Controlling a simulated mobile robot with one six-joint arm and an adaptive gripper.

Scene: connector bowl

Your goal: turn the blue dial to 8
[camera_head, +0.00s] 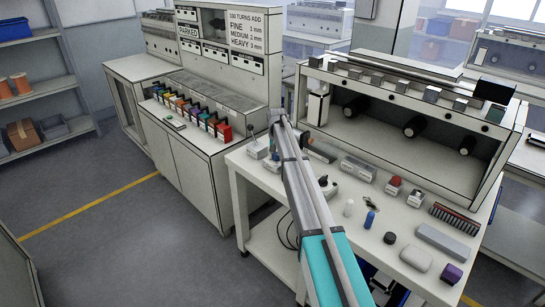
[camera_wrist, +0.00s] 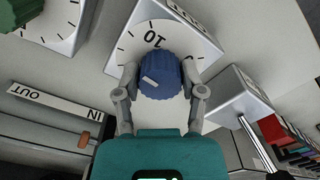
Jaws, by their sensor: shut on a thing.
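The blue dial (camera_wrist: 166,84) is a ribbed knob with a short white bar on its top, on a white sloped box (camera_wrist: 123,45) with tick marks. A printed 10 shows upside down beside the knob; the other numbers are cut off or hidden, so I cannot read the setting. My gripper (camera_wrist: 162,73) has one finger on each side of the knob, shut on it.
A box with a metal lever (camera_wrist: 240,96) stands close to the right of my gripper. Another dial box (camera_wrist: 58,22) and an IN/OUT slide panel (camera_wrist: 58,101) lie to the left.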

